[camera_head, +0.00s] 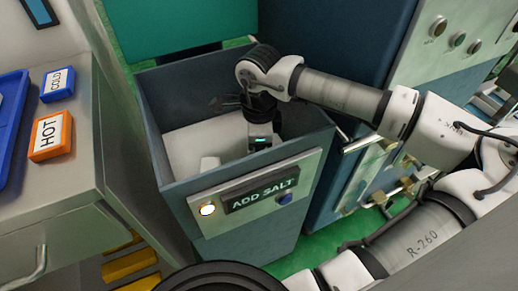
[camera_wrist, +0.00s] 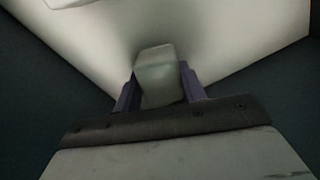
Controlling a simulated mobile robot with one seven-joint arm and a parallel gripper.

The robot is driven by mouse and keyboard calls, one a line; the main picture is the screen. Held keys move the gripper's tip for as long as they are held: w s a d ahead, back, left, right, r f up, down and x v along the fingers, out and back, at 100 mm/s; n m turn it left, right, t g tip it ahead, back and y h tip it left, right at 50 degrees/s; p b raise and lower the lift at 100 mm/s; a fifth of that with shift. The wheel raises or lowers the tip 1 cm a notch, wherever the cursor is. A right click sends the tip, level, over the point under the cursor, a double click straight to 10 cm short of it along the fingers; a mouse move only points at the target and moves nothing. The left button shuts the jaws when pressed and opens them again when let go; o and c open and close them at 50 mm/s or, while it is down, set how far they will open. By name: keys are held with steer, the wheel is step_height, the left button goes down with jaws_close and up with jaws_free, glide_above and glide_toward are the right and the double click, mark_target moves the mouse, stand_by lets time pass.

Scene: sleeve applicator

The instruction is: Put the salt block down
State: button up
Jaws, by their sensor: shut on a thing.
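The salt block (camera_wrist: 157,70), pale grey-white, sits between the two purple fingers of my gripper (camera_wrist: 159,90) in the wrist view. My gripper is shut on it. In the head view my gripper (camera_head: 262,140) reaches down inside the open dark-blue bin (camera_head: 172,190) labelled ADD SALT. Its fingertips and the held block are hidden there behind the bin's front wall. A pale floor shows beneath the block in the wrist view; I cannot tell whether the block touches it.
The bin's front carries a lit button (camera_head: 207,209) and a blue knob (camera_head: 285,198). A counter at left holds an orange HOT block (camera_head: 50,136) and a blue COLD block (camera_head: 58,84).

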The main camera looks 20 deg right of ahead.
steer(key=shift+f, duration=0.25)
steer(key=shift+f, duration=0.1)
steer(key=shift+f, duration=0.15)
steer(key=o, duration=1.1)
steer(key=shift+o, duration=0.2)
step_height(320, 180, up, 12)
steer(key=p, duration=0.3)
steer(key=shift+r, duration=0.25)
